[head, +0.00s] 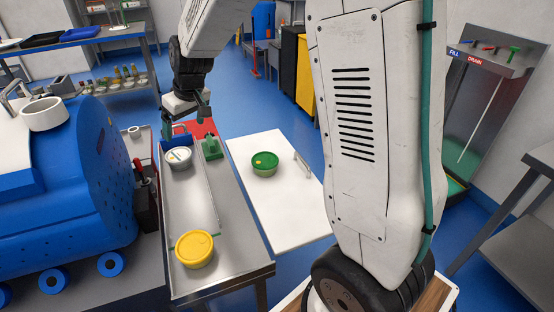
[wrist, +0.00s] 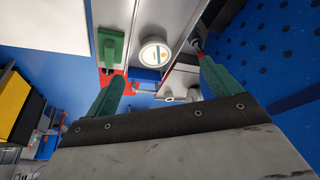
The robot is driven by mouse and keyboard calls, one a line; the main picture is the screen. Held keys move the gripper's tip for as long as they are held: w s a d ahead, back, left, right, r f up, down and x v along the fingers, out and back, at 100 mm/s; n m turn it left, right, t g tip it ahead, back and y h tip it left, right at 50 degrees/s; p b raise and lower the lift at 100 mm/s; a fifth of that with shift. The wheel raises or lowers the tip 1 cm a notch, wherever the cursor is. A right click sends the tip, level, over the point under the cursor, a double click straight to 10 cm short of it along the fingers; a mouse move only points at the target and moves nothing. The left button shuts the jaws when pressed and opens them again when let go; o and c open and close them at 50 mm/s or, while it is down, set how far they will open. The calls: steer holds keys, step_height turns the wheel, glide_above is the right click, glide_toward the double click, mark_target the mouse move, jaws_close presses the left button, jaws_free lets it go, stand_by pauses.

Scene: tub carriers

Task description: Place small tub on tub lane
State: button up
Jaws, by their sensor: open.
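A small white tub (head: 178,157) with a marked lid stands upright at the far end of the railed metal lane (head: 188,205). It also shows between and beyond my fingertips in the wrist view (wrist: 155,53). A larger yellow-lidded tub (head: 194,249) stands at the near end of the lane. A green-lidded tub (head: 264,163) stands on a white board (head: 275,215) to the right. My gripper (head: 187,120) is open and empty above the lane's far end, apart from the white tub. Both green fingers show in the wrist view (wrist: 160,82).
A blue block (head: 168,144) stands at the lane's far end, behind the white tub. A green fixture (head: 211,148) stands just to its right. A large blue perforated machine (head: 65,180) stands left of the lane. The lane's middle is clear.

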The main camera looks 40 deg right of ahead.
steer(key=s+r+m+g, duration=0.1)
steer(key=s+r, duration=0.3)
steer(key=s, duration=0.5)
steer(key=s+r, duration=0.4)
steer(key=s, duration=0.5)
steer(key=s+d+m+g+h, duration=0.1)
steer(key=s+d, duration=0.1)
steer(key=s, duration=1.7)
steer(key=shift+d+r+m+g, duration=0.15)
steer(key=shift+m+g, duration=0.25)
